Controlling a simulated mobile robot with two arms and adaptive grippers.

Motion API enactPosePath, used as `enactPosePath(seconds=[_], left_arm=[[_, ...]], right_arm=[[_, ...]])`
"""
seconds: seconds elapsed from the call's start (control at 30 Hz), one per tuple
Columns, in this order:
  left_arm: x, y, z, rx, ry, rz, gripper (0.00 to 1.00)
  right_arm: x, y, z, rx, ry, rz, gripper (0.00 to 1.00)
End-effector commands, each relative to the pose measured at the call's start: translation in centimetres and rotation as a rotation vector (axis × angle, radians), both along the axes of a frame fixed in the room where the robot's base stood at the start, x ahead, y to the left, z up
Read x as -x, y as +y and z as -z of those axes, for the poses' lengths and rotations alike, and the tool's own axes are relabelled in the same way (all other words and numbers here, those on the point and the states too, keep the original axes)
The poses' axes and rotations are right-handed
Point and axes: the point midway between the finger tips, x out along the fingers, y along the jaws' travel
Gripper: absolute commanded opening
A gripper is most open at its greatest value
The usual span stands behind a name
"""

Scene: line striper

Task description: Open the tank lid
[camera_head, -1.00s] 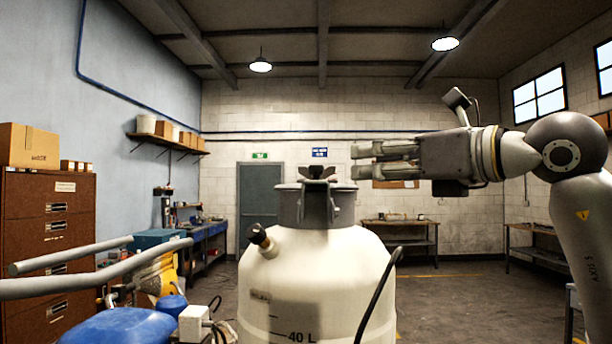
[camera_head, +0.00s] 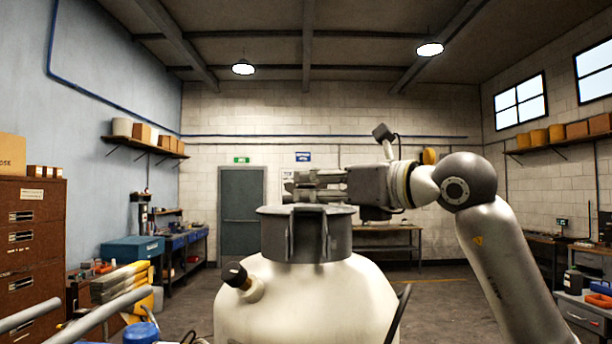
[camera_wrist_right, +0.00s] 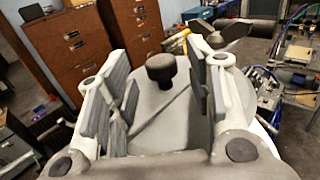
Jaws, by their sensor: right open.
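The cream tank (camera_head: 300,300) stands in the middle of the head view, with a grey collar and lid (camera_head: 278,225) on top. A grey latch (camera_head: 312,238) shows on the collar's front, and a capped black spout (camera_head: 236,275) is on the tank's shoulder. My right gripper (camera_head: 286,186) is level just above the lid, pointing left. In the right wrist view its fingers (camera_wrist_right: 160,92) are open and spread, with a dark round knob (camera_wrist_right: 160,70) on the grey disc-shaped lid (camera_wrist_right: 160,112) seen between them. I cannot tell whether they touch it. My left gripper is out of view.
Pale handlebars (camera_head: 60,325) and yellow parts (camera_head: 120,282) stand at lower left, near a brown filing cabinet (camera_head: 30,245). A black hose (camera_head: 398,315) runs beside the tank. A workbench (camera_head: 388,240) stands behind. The air left of the gripper looks clear.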

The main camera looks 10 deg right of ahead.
Motion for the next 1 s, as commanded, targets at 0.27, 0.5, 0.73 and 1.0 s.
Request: enactPosePath(seconds=[0.27, 0.5, 0.73, 1.0], left_arm=[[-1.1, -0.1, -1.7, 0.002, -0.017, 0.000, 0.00], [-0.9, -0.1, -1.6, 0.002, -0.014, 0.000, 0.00], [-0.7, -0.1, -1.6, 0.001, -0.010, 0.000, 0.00], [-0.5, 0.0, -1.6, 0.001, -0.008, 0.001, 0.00]], right_arm=[[-2.6, 1.7, -0.1, 0.000, 0.000, 0.000, 0.48], [-2.8, 1.9, 0.1, 0.001, -0.001, 0.000, 0.48], [-2.8, 1.8, 0.1, 0.001, -0.001, 0.000, 0.28], [-2.8, 1.8, 0.0, 0.001, -0.001, 0.000, 0.00]])
